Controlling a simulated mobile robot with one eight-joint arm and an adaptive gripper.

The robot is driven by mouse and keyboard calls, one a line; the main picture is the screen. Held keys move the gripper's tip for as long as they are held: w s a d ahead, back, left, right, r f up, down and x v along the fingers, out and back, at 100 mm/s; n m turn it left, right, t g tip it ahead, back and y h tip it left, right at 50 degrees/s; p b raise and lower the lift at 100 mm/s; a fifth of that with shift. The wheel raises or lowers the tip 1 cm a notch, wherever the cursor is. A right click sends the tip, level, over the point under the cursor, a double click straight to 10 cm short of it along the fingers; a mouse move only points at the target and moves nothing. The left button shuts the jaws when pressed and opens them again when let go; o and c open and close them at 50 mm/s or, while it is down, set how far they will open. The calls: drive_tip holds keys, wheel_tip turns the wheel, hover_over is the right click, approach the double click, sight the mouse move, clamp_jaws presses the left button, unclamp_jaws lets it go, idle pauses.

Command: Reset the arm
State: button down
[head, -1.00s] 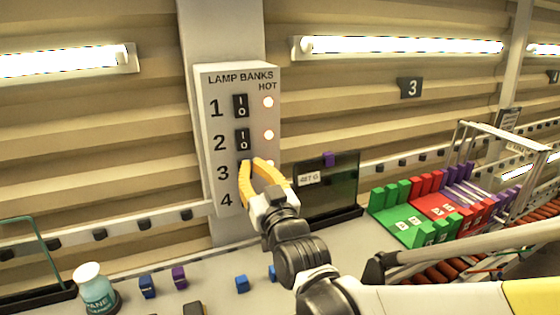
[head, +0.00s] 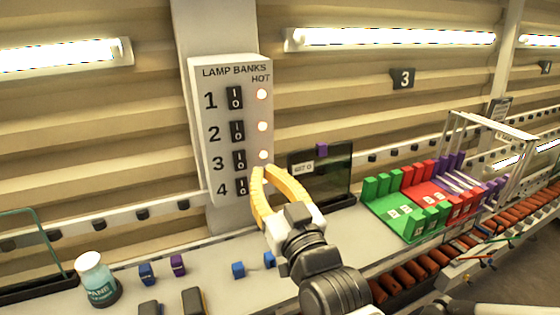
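My gripper (head: 264,172) has yellow curved fingers and points up at the lower right of the lamp banks panel (head: 203,135). A gap shows between the two fingers, but the tips look close together, and nothing can be seen held between them. The panel is a white box with several numbered rocker switches; the switch of row 3 (head: 238,160) is now in clear view. Lights glow beside rows 1 to 3 under the word HOT. The fingers partly cover the area right of row 4. Whether they touch the panel cannot be told.
A dark glass pane (head: 330,178) stands behind my gripper. A bottle (head: 97,280) and small blue and purple blocks lie on the counter to the left. A green and red rack (head: 405,212) and a roller conveyor are at the right.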

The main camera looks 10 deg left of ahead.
drive_tip(key=d+f+m+g+h+b, duration=0.1)
drive_tip(key=d+f+g+h+b, duration=0.15)
drive_tip(key=d+f+b, duration=0.5)
drive_tip(key=d+f+m+g+h+b, duration=0.2)
drive_tip(key=d+f+h+b, duration=0.2)
drive_tip(key=d+f, duration=0.65)
drive_tip(key=s+d+f+m+g+h+b, duration=0.1)
drive_tip(key=s+d+f+b, duration=0.3)
drive_tip(key=f, duration=0.5)
drive_tip(key=s+d+f+m+g+h+b, duration=0.2)
drive_tip(key=s+d+f+g+h+b, duration=0.1)
drive_tip(key=s+d+f, duration=0.3)
wheel_tip(320, 180, down, 4)
drive_tip(key=shift+s+d+r+g+b, duration=0.1)
drive_tip(key=shift+s+d+g+b, duration=0.25)
drive_tip(key=shift+s+g+b, duration=0.6)
drive_tip(key=shift+s+p, duration=0.25)
drive_tip(key=shift+p, duration=0.1)
